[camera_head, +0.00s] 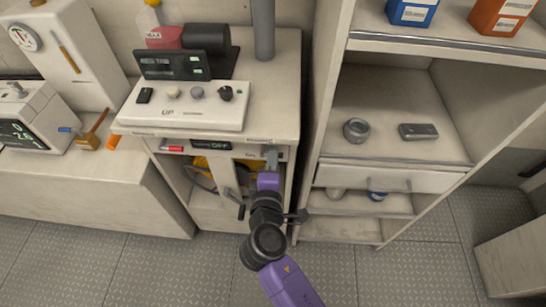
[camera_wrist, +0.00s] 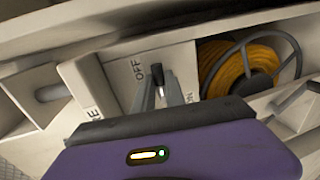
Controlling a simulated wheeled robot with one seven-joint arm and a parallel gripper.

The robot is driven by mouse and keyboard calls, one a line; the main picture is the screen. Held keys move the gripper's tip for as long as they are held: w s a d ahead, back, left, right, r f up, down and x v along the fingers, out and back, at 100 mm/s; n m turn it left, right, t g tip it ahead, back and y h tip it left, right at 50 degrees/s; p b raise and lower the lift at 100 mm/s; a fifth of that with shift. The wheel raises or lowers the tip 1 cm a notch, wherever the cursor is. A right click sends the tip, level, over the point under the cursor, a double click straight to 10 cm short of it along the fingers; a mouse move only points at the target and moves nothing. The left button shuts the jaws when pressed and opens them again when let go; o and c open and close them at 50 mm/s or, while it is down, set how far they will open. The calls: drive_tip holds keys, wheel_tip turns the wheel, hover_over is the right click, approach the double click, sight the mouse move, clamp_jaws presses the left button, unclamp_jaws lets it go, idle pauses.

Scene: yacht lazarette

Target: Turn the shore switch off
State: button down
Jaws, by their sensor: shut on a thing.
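The shore switch is a small dark lever (camera_wrist: 157,74) on a pale panel (camera_wrist: 182,62), close to the printed word OFF in the wrist view. ON is printed lower right, partly hidden by a finger. My gripper (camera_wrist: 160,95) is shut on the lever, one grey finger on each side. In the head view my gripper (camera_head: 271,160) is at the right end of the front of the white console cabinet (camera_head: 275,95), and the lever is hidden there. A dark display (camera_head: 211,145) left of it appears to read OFF.
A coiled yellow cable (camera_wrist: 240,68) hangs behind the panel, right of the switch in the wrist view. A shelf unit (camera_head: 330,105) stands close to my gripper's right. A control box (camera_head: 190,105) with knobs sits on the cabinet. The floor in front is clear.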

drive_tip(key=c, duration=1.4)
unclamp_jaws()
drive_tip(key=shift+s, duration=0.1)
drive_tip(key=s, duration=0.2)
drive_tip(key=s+r, duration=0.1)
drive_tip(key=s, duration=0.4)
drive_tip(key=shift+s+a+r+b, duration=0.2)
drive_tip(key=shift+s+r+b, duration=0.05)
drive_tip(key=shift+s+b, duration=0.1)
drive_tip(key=shift+w, duration=0.1)
